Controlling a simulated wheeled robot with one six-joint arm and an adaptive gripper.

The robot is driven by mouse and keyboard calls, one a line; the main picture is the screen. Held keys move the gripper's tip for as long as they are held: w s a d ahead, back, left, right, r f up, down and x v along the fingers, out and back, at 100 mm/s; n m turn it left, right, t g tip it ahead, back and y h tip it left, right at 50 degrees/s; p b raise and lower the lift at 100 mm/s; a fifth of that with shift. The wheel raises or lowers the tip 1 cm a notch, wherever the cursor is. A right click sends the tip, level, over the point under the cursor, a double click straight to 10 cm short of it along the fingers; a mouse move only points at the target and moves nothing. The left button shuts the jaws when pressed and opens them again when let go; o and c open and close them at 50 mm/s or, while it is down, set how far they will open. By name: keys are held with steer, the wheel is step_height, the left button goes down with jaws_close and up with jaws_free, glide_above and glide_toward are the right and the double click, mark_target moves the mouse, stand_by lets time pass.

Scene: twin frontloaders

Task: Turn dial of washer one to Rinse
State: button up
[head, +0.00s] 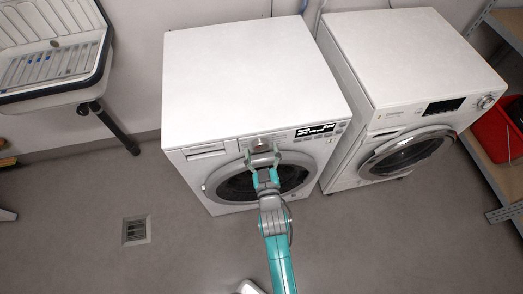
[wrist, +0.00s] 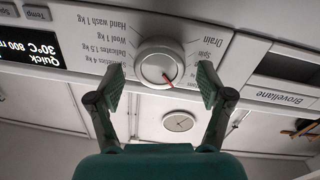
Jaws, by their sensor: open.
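The left washer (head: 250,80) is white, and my gripper (head: 263,158) is at its front panel. In the wrist view, which is upside down, its round silver dial (wrist: 160,64) has a red mark pointing down and slightly right. My gripper (wrist: 161,84) is open, with one finger on each side of the dial and visible gaps to it. Drain and Spin labels are on the dial's right; Hand wash, Wool and Delicates are on its left. I cannot read a Rinse label; the area below the dial is dim. The display (wrist: 30,47) reads Quick, 30°C.
A second white washer (head: 405,55) stands close on the right, with its own dial (head: 486,102). A sink (head: 50,50) is at the far left. A shelf with a red bin (head: 495,130) is at the right edge. The floor has a drain (head: 136,230) and is otherwise mostly clear.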

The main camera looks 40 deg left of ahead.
steer(key=c, duration=1.2)
steer(key=shift+o, duration=0.2)
steer(key=shift+n, duration=0.4)
steer(key=shift+s+f+n, duration=0.1)
steer(key=shift+n, duration=2.4)
steer(key=shift+a, duration=0.1)
steer(key=o, duration=1.2)
steer(key=shift+c, duration=0.2)
